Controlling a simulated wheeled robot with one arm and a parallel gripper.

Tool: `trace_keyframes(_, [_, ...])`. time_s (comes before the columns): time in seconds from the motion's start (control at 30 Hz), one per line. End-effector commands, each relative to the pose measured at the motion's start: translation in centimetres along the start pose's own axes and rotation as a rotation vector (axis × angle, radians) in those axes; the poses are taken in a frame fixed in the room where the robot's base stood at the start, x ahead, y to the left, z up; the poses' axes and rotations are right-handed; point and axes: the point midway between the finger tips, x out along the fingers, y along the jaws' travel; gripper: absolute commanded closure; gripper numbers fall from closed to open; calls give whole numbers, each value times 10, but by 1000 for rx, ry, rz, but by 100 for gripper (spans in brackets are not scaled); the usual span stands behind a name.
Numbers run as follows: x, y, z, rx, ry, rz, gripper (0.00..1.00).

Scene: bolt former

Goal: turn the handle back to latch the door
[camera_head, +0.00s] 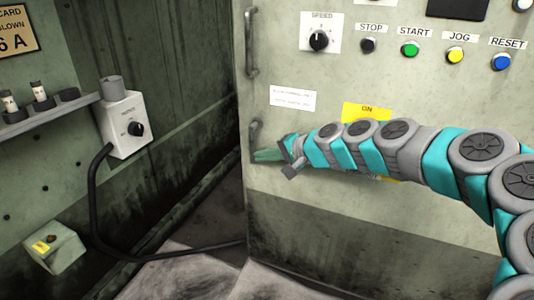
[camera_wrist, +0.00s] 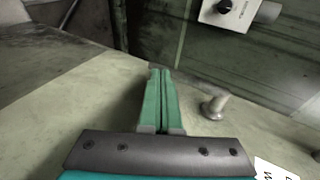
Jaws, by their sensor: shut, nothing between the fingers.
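The pale grey-green door (camera_head: 330,220) fills the right half of the head view, its free left edge beside a dark recess. A grey upright handle (camera_head: 253,135) is on that edge, low down; a longer grey bar (camera_head: 251,42) is above it. My gripper (camera_head: 262,156) is at the lower handle's bottom end, its green fingers shut and empty. In the wrist view the shut fingers (camera_wrist: 158,98) point at the door edge, with a round metal post (camera_wrist: 214,107) just right of them, apart. A yellow ON plate (camera_head: 366,110) is partly hidden behind my arm, so any lever there cannot be seen.
Control knobs and buttons (camera_head: 410,49) line the door's top. Left of the door are a white switch box (camera_head: 126,125) with a black cable (camera_head: 95,195) and a shelf (camera_head: 45,115). The recess between box and door edge looks clear.

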Motion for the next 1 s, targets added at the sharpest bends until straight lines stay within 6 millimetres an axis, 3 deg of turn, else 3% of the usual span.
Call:
trace_keyframes(0.73, [6, 1, 2, 0, -3, 1, 100])
trace_keyframes(1.0, [-9, 8, -2, -1, -1, -2, 100])
